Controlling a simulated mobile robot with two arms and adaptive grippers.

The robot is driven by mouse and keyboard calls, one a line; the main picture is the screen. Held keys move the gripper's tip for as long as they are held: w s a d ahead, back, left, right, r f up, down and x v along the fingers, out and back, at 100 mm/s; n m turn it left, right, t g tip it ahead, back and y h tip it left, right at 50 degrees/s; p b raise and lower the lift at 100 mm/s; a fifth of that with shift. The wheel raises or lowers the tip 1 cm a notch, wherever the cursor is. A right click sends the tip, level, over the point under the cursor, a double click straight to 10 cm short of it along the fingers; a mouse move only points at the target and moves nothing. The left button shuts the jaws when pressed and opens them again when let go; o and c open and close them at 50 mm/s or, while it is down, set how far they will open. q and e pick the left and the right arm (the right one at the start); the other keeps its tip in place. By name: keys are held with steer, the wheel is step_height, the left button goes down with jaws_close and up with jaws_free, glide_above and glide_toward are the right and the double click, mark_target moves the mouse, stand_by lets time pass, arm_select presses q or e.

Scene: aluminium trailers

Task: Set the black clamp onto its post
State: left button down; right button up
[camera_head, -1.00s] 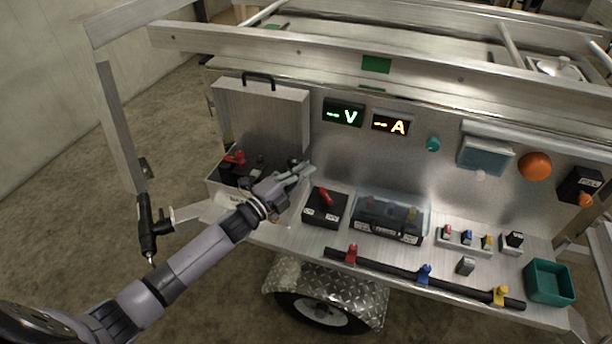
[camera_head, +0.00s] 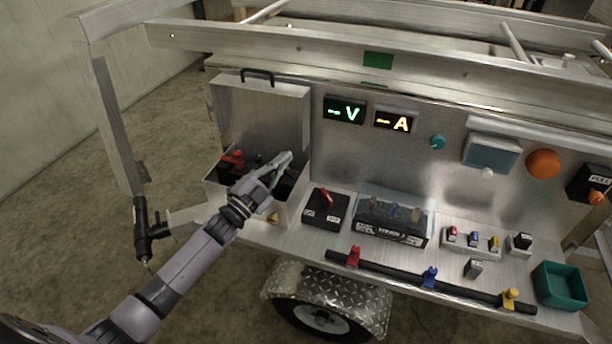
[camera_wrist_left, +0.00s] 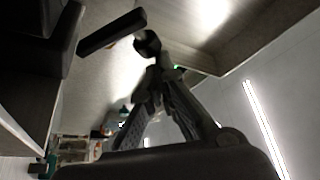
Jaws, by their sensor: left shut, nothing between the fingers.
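The open metal battery box (camera_head: 294,212) is at the left of the trailer's shelf, with a red clamp (camera_head: 233,160) inside at its left. My left gripper (camera_head: 284,160) is over the box's right part, its fingers shut and empty. In the left wrist view, a dark bar with a rounded end, seemingly the black clamp (camera_wrist_left: 112,31), lies just beyond the fingertips (camera_wrist_left: 158,76). I cannot tell whether they touch. In the head view my gripper hides most of that area, so the clamp's seat on its post is not clear. My right gripper is not in view.
The raised lid (camera_head: 262,115) stands behind the box. To the right are a black switch box with a red lever (camera_head: 326,208), a clear-covered box (camera_head: 393,216), a black bar with coloured knobs (camera_head: 429,277) and a teal bin (camera_head: 560,287). The front shelf edge is narrow.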

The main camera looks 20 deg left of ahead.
arm_select(q)
steer(key=shift+a+f, duration=0.2)
steer(key=shift+a, duration=0.45)
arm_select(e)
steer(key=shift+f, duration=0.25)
arm_select(q)
steer(key=shift+r, duration=0.15)
